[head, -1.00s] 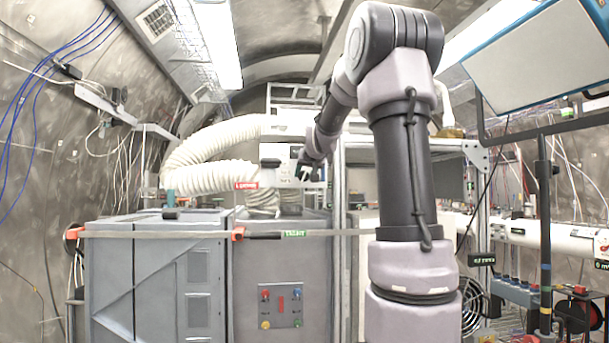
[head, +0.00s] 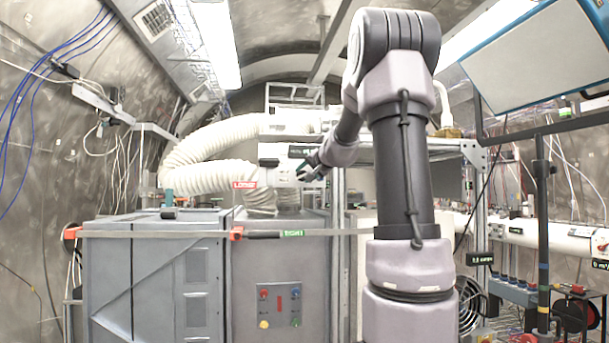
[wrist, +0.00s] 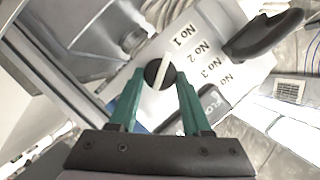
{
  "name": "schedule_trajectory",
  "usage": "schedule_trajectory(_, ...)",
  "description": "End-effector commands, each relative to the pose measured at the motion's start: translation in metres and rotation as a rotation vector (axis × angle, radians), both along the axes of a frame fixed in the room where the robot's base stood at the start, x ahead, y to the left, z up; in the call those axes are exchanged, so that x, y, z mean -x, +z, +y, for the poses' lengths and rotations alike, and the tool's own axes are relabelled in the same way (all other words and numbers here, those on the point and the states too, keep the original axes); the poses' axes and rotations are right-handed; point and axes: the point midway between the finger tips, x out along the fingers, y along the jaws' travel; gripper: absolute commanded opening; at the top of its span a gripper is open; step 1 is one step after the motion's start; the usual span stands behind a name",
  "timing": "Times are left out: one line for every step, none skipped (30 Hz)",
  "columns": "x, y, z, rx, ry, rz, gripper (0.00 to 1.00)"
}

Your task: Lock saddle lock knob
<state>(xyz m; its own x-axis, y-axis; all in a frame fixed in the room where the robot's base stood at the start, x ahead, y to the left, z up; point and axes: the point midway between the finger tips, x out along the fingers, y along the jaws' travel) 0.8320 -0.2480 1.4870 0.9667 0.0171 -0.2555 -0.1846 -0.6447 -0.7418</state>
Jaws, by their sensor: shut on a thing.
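The knob (wrist: 153,73) is round and black with a pale line across its face. It sits on a white panel (wrist: 194,76) marked No 1, No 2 and No 3 in the wrist view. My gripper (wrist: 161,76) has its green fingers on either side of the knob and is shut on it. The pale line runs nearly upright in this view, tilted a little to the right. In the head view my gripper (head: 308,171) is at the front of the white unit (head: 283,172); the knob cannot be made out there. A red sign reading LOOSE (head: 244,184) hangs at that unit's left.
A black lever handle (wrist: 265,35) sticks out close to the right of the knob. A ribbed white hose (head: 205,160) curves left of the unit. Grey cabinets (head: 160,275) stand below.

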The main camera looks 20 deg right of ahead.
Motion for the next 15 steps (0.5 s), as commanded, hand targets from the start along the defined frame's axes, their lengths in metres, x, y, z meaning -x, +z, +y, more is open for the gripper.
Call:
schedule_trajectory(0.0006, -0.0022, -0.0012, -0.043, -0.001, -0.009, 0.00)
schedule_trajectory(0.0005, -0.0023, -0.0012, -0.070, -0.001, -0.017, 0.00)
schedule_trajectory(0.0004, -0.0026, -0.0014, -0.107, -0.001, -0.027, 0.00)
schedule_trajectory(0.0005, -0.0028, -0.0013, -0.135, -0.001, -0.036, 0.00)
schedule_trajectory(0.0005, -0.0032, -0.0017, -0.162, -0.001, -0.043, 0.00)
schedule_trajectory(0.0006, -0.0037, -0.0018, -0.200, -0.001, -0.054, 0.00)
schedule_trajectory(0.0007, -0.0043, -0.0021, -0.226, -0.002, -0.061, 0.00)
schedule_trajectory(0.0007, -0.0047, -0.0021, -0.254, -0.002, -0.069, 0.00)
schedule_trajectory(0.0006, -0.0050, -0.0023, -0.291, -0.001, -0.080, 0.00)
schedule_trajectory(0.0006, -0.0053, -0.0025, -0.318, -0.002, -0.087, 0.00)
schedule_trajectory(0.0006, -0.0056, -0.0024, -0.345, -0.002, -0.095, 0.00)
schedule_trajectory(0.0006, -0.0061, -0.0025, -0.381, -0.002, -0.105, 0.00)
schedule_trajectory(0.0007, -0.0065, -0.0023, -0.407, -0.001, -0.113, 0.00)
schedule_trajectory(0.0007, -0.0068, -0.0024, -0.433, -0.001, -0.120, 0.00)
schedule_trajectory(0.0007, -0.0069, -0.0022, -0.467, 0.000, -0.130, 0.00)
